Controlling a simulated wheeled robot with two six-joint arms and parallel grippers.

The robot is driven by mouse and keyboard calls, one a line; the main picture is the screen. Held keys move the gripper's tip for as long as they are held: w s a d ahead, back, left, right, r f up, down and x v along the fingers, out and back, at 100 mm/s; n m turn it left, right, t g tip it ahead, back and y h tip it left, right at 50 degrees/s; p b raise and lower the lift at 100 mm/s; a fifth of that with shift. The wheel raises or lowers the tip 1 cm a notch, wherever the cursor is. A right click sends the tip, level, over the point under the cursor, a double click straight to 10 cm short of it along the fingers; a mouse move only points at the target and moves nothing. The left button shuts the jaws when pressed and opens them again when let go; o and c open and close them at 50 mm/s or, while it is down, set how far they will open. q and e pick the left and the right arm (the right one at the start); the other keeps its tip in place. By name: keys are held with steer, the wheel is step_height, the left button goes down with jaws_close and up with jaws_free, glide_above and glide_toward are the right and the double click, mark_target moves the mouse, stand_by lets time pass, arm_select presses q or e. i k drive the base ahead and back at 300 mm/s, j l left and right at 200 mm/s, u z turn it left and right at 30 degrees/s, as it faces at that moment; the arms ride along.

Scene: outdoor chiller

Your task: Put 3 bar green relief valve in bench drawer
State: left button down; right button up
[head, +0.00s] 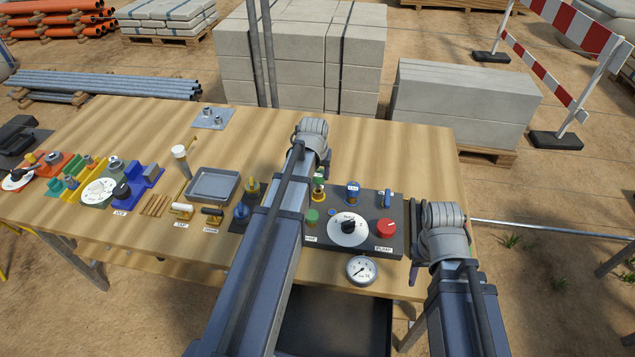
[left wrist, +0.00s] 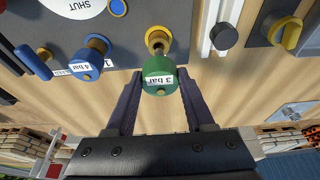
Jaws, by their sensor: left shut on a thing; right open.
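The green relief valve labelled "3 bar" (left wrist: 159,74) sits at a brass fitting on the dark panel, between the fingertips of my left gripper (left wrist: 158,84). The gripper is shut on it. In the head view my left gripper (head: 322,172) is over the panel, and the green valve (head: 318,183) shows only partly beside it. My right gripper (head: 414,258) is open and empty at the panel's right end. The bench drawer (head: 388,320) shows as a dark open box below the bench's front edge, partly hidden by my left arm.
A grey tray (head: 236,187) and several tools stand left. The bench's back right is clear.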

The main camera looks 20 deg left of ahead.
mark_target(336, 316)
steer(key=k, duration=0.5)
steer(key=k+l, duration=0.1)
steer(key=l, duration=0.3)
steer(key=k+l, duration=0.1)
steer(key=l, duration=0.35)
steer(key=k+l, duration=0.1)
steer(key=l, duration=0.3)
